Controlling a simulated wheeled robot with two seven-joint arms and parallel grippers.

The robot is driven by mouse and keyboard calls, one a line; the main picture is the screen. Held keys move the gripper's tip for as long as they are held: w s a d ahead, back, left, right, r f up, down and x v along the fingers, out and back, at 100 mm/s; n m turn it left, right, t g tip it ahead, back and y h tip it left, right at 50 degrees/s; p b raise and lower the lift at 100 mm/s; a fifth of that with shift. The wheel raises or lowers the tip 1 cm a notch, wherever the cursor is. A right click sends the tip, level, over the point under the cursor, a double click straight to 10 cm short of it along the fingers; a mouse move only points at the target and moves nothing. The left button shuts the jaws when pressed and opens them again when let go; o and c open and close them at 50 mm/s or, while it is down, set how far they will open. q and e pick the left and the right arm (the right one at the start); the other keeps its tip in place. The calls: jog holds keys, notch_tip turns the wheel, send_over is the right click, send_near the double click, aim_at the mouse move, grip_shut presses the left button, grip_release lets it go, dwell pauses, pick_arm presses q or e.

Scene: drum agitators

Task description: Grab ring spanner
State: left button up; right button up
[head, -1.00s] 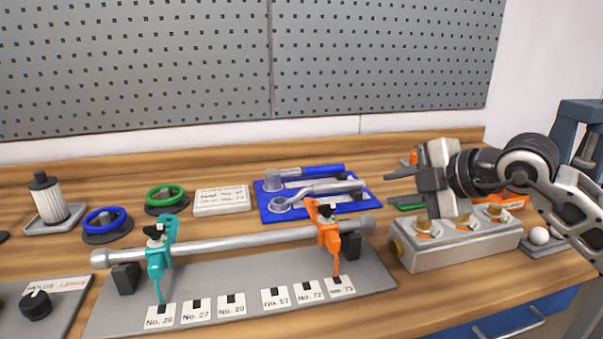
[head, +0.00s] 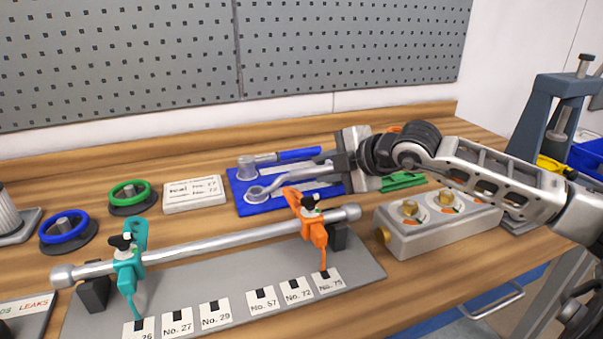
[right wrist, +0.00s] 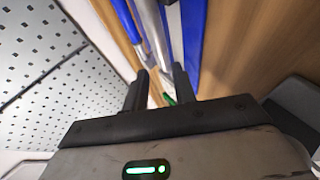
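The silver ring spanner (head: 275,187) lies on the blue tray (head: 242,206), its ring end at the left in the head view. Its other end is hidden behind my right gripper (head: 335,161), which is over the right part of the tray. In the right wrist view my right gripper (right wrist: 159,82) has its two fingers apart. A silver shaft (right wrist: 150,25) runs ahead of the gap; I see no contact with the fingers. A blue-handled tool (head: 292,155) lies behind the spanner on the tray. My left gripper is not in view.
In front of the tray, a silver bar (head: 215,245) carries a teal clamp (head: 129,262) and an orange clamp (head: 309,222). A grey box with brass fittings (head: 440,232) stands right, under my right arm. Green and blue rings (head: 63,228) and a label block (head: 194,195) sit left.

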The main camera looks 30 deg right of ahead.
aim_at(301, 174)
jog(key=shift+a+p+x, duration=0.15)
jog(key=shift+p+x, duration=0.35)
jog(key=shift+x, duration=1.3)
jog(key=shift+a+p+x, duration=0.1)
jog(key=shift+p+x, duration=0.4)
jog(key=shift+x, duration=1.35)
jog(key=shift+s, duration=0.1)
grip_shut()
